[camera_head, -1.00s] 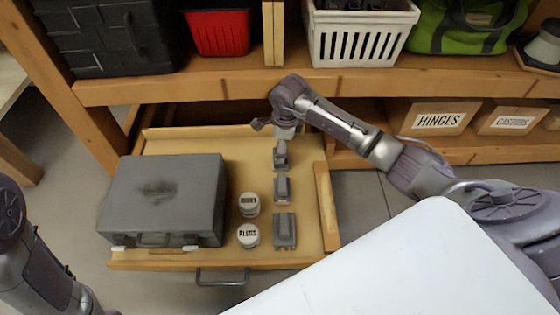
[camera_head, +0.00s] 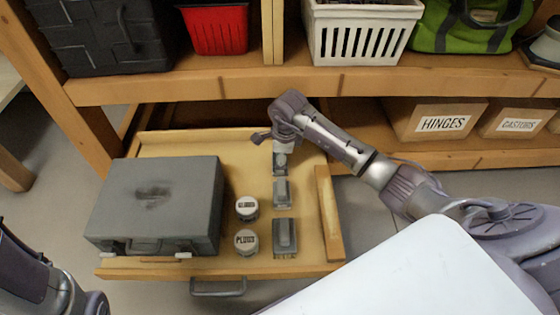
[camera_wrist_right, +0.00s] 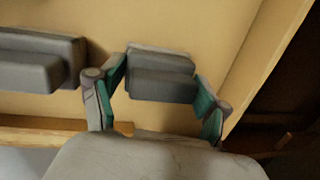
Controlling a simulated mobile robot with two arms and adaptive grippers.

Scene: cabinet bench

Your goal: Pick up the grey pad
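Three grey block-like things lie in a column in the open drawer: a far one (camera_head: 281,162), a middle one (camera_head: 282,193) and a near, larger one (camera_head: 285,235). Which of them is the grey pad I cannot tell by name. My right gripper (camera_head: 281,150) is over the far one and hides part of it. In the right wrist view, the gripper (camera_wrist_right: 158,100) is open, with teal-lined fingers on either side of a two-level grey block (camera_wrist_right: 160,75). Gaps show beside it. Another grey block lies to the left (camera_wrist_right: 38,62).
The wooden drawer (camera_head: 160,268) also holds a grey case (camera_head: 155,205) and two white-lidded jars (camera_head: 246,209) (camera_head: 245,242) beside the column. The drawer's right wall (camera_head: 329,212) is close to the blocks. A shelf edge (camera_head: 300,85) runs behind my right arm.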

